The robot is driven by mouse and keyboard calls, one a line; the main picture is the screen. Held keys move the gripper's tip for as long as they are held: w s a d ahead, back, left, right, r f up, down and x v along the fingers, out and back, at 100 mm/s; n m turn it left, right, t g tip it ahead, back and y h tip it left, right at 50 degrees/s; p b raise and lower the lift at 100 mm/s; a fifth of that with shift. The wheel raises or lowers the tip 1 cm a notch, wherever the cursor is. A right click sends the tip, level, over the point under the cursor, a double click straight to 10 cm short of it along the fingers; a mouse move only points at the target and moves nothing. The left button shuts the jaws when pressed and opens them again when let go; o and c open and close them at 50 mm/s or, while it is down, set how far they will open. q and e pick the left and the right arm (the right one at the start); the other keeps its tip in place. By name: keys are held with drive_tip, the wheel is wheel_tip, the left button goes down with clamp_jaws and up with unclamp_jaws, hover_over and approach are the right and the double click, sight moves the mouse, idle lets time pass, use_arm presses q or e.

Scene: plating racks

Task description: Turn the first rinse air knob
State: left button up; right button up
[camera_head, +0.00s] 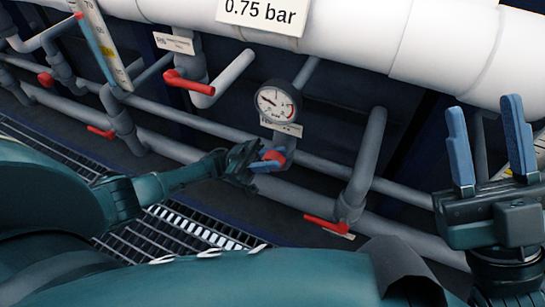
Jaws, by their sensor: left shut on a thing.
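A red knob (273,156) sits on a grey pipe fitting just below a round white pressure gauge (276,102). My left gripper (262,163) reaches in from the left and is shut on the red knob, with its blue fingers around it. The fingers and the wrist hide part of the knob. A small label under the gauge is too small to read. My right gripper (490,140) is at the right edge, with its two blue fingers pointing up, wide apart and empty.
Other red valve handles show at the upper left (188,82) and at the lower right (327,224). A thick white pipe (350,35) with a "0.75 bar" sign (262,14) runs across the top. Grey pipes cross behind my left gripper. A metal floor grating (180,232) lies below.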

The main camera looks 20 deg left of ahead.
idle(0.4)
use_arm(q)
drive_tip(key=o, duration=0.7)
drive_tip(key=shift+f, duration=0.1)
